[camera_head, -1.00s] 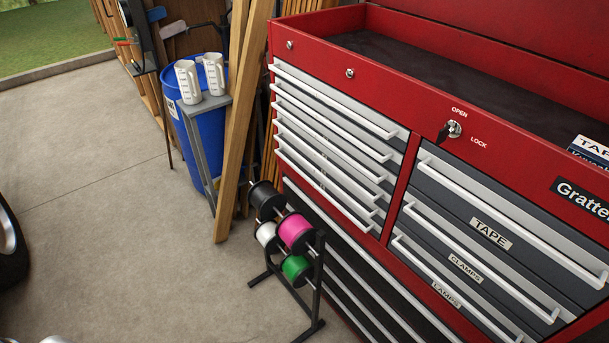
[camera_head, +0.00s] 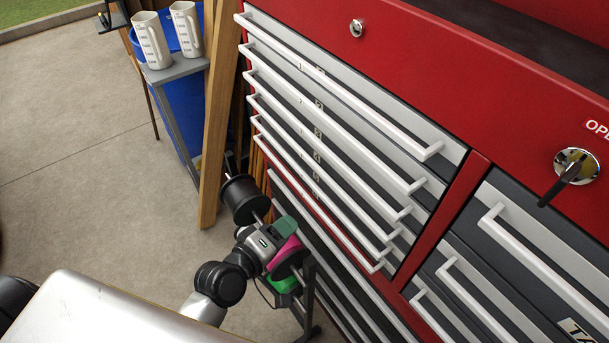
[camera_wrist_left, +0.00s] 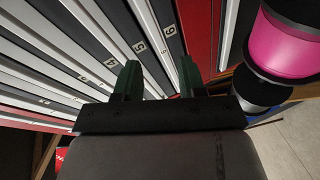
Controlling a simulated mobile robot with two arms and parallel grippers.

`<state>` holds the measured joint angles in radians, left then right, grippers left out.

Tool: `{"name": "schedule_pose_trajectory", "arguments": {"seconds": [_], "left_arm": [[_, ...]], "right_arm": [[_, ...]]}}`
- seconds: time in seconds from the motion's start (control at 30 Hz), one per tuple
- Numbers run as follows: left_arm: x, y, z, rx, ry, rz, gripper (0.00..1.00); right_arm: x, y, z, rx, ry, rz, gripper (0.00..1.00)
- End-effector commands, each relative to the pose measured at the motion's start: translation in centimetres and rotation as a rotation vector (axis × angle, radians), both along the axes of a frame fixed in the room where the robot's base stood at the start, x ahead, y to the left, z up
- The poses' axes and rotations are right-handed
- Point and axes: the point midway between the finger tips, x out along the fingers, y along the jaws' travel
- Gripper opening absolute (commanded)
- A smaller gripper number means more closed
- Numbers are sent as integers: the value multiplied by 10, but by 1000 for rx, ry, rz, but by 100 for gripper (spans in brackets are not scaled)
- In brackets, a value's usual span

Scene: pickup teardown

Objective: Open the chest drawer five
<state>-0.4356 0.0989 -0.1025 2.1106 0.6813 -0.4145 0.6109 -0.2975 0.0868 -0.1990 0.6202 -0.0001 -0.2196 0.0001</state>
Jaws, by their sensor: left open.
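The red chest (camera_head: 465,205) has a left column of several narrow grey drawers with white bar handles and small number labels; all look shut. Chest drawer five (camera_head: 316,178) is low in that column. In the left wrist view, its label 5 (camera_wrist_left: 138,46) shows just beyond and between my fingers, beside the label 6 (camera_wrist_left: 168,29). My left gripper (camera_head: 287,228) has green fingers and is open and empty, left of and below the lower drawers in the head view. In the left wrist view, the open gripper (camera_wrist_left: 158,78) faces the drawer fronts; contact with a handle cannot be told. My right gripper is out of view.
A spool rack with black (camera_head: 243,198), pink (camera_wrist_left: 292,40) and green (camera_head: 283,283) spools stands close behind my left gripper. Wooden planks (camera_head: 221,120) lean left of the chest. White jugs (camera_head: 153,40) stand on a small grey stand. The floor at left is clear.

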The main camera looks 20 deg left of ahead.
Motion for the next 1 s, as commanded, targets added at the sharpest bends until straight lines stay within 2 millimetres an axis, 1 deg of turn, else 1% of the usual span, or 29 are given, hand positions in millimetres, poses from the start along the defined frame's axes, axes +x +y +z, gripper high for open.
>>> {"name": "schedule_pose_trajectory", "arguments": {"seconds": [0.03, 0.1, 0.2, 0.27, 0.37, 0.57, 0.7, 0.8, 0.9, 1.0], "left_arm": [[6, 4, 14, -96, -37, 43, 40], [11, 10, 29, -218, -79, 94, 40], [16, 16, 43, -330, -114, 139, 40], [20, 17, 47, -362, -124, 153, 40], [31, 15, 49, -375, -129, 158, 40], [67, 5, 50, -371, -127, 156, 40], [92, -2, 49, -369, -126, 155, 40], [106, -6, 47, -367, -126, 155, 40], [115, -9, 47, -366, -125, 154, 40], [120, -10, 46, -366, -124, 154, 40]], "right_arm": [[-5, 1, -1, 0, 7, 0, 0], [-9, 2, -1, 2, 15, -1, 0], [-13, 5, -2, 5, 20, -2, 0], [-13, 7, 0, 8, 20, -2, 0], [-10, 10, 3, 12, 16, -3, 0], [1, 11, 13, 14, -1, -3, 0], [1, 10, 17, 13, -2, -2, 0], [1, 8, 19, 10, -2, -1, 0], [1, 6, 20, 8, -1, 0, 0], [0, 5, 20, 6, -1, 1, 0]]}}
